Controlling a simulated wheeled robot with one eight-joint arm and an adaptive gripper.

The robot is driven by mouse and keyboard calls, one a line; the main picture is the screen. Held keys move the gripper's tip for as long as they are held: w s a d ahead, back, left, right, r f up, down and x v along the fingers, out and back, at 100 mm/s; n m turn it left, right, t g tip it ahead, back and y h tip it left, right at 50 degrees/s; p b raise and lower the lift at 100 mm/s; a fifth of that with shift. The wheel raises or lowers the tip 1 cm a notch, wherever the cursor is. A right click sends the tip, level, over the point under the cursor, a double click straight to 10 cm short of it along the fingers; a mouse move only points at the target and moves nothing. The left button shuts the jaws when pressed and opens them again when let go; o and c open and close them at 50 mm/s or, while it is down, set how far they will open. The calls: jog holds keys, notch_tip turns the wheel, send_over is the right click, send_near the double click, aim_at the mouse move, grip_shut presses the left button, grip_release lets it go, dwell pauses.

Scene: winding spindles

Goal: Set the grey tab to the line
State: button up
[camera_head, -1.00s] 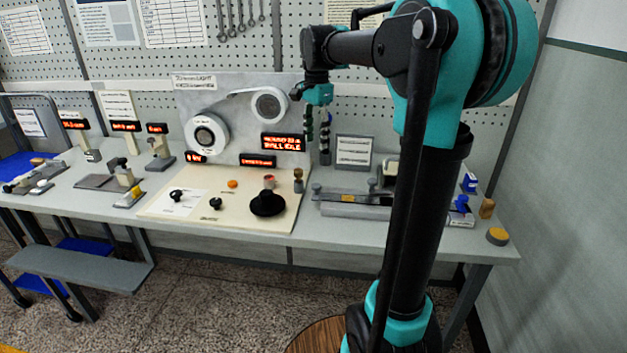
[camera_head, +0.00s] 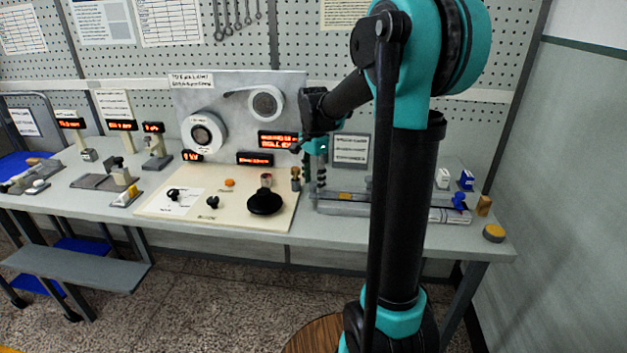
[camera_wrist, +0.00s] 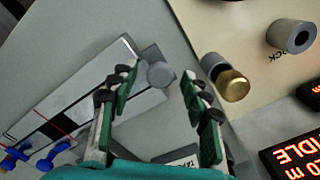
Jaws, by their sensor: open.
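A grey round-topped tab (camera_wrist: 160,75) shows in the wrist view at the near-right end of a pale plate. It lies between my gripper's two fingertips as seen from the wrist; I cannot tell whether they touch it. My gripper (camera_head: 315,182) is open, low over the left end of the grey rail fixture (camera_head: 355,209) in the head view. The plate carries a black stripe and a thin red line (camera_wrist: 54,126), to the left of the tab in the wrist view. In the head view the tab is hidden or too small to make out.
A brass-capped post (camera_wrist: 233,86) stands close beside the right finger in the wrist view. A grey hollow cylinder (camera_wrist: 291,37) lies beyond it. Blue knobs (camera_wrist: 44,160) are at the plate's other end. The cream panel with a black knob (camera_head: 265,202) is left of the gripper.

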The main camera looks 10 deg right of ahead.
aim_at(330, 195)
jog(key=shift+c, duration=0.6)
grip_shut()
jog(key=shift+s+d, duration=0.25)
jog(key=shift+d, duration=0.6)
jog(key=shift+s+d, duration=0.3)
jog(key=shift+d, duration=0.55)
jog(key=shift+s+d, duration=0.25)
jog(key=shift+d, duration=0.6)
jog(key=shift+o, duration=0.6)
grip_release()
jog(key=shift+d, duration=0.1)
notch_tip(330, 195, up, 12)
